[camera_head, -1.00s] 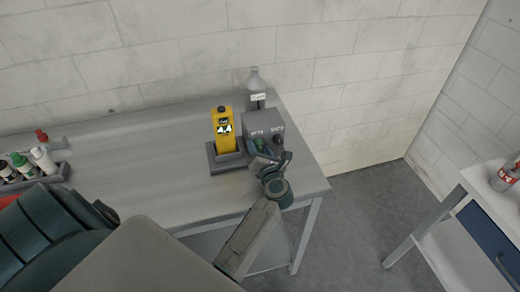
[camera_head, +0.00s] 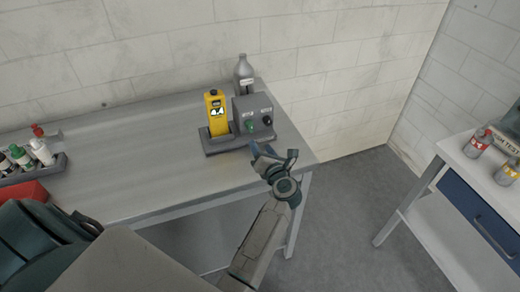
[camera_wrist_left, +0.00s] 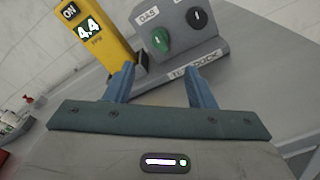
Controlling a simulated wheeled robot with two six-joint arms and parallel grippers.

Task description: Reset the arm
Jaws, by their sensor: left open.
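My left gripper (camera_head: 264,154) is above the front right part of the grey table (camera_head: 150,170), just in front of a grey control box (camera_head: 253,112). In the left wrist view its two blue fingers (camera_wrist_left: 162,84) are apart with nothing between them. The box's green knob (camera_wrist_left: 161,41) and black knob (camera_wrist_left: 197,17) show beyond the fingertips. The gripper appears apart from both. My right gripper is not in view.
A yellow meter (camera_head: 217,118) reading 4.4 stands in the grey base (camera_head: 222,143) beside the box. A bottle rack (camera_head: 58,166) is at far left. A white table (camera_head: 455,155) holds bottles at right, with a floor gap between.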

